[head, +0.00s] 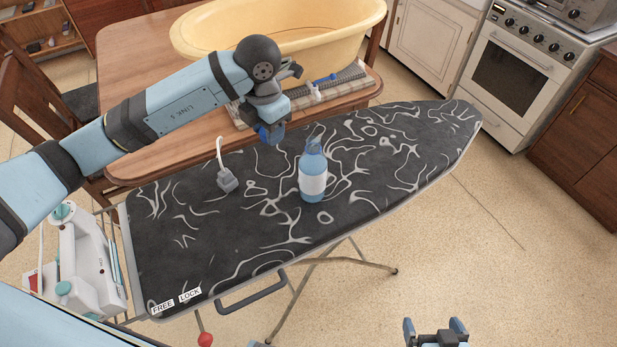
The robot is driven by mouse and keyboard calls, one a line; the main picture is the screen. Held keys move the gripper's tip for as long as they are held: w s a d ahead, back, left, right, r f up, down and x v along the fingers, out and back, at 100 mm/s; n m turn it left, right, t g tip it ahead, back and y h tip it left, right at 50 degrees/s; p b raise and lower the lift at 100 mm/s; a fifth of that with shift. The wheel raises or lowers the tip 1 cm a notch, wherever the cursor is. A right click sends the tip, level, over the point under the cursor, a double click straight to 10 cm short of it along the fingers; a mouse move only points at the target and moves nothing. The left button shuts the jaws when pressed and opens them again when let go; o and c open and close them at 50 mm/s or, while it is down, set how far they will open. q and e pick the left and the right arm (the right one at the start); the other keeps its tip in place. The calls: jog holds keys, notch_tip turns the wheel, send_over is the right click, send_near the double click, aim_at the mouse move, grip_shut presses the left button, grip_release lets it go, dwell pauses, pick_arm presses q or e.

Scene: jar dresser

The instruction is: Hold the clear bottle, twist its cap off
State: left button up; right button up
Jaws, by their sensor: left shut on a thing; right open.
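The clear bottle (312,172), bluish with a white label band, stands upright on the dark patterned ironing board (200,240). Its top looks see-through and narrow; I cannot make out a cap on it. My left gripper (271,133) is above the board, to the upper left of the bottle and apart from it in the picture. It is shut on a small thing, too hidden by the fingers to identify. My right gripper (436,326) is open and empty at the bottom edge, right of the board and far from the bottle.
A grey block with a white curved strip (228,180) lies on the board left of the bottle. A wooden table (140,62) behind holds a yellow tub (330,42). An iron-like white appliance (85,260) sits at the board's left end. The board's right end is clear.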

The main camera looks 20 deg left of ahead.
pick_arm(q)
jog(key=n, duration=0.4)
jog(key=shift+w+f+n+b, duration=0.3)
jog(key=shift+w+n+b, duration=0.05)
jog(key=shift+n, duration=0.05)
jog(key=n, duration=0.4)
jog(key=shift+w+f+n+b, duration=0.15)
jog(key=shift+w+n+b, duration=0.15)
jog(key=shift+b, duration=0.1)
jog(key=n, duration=0.4)
jog(key=shift+w+a+f+b, duration=0.1)
jog(key=shift+w+f+b, duration=0.1)
jog(key=shift+w+b, duration=0.1)
jog(key=n, duration=0.5)
send_over(279, 188)
notch_tip(279, 188, down, 15)
jog(key=shift+r, duration=0.15)
jog(key=shift+w+f, duration=0.1)
jog(key=shift+f, duration=2.65)
jog(key=shift+f, duration=0.1)
jog(key=o, duration=1)
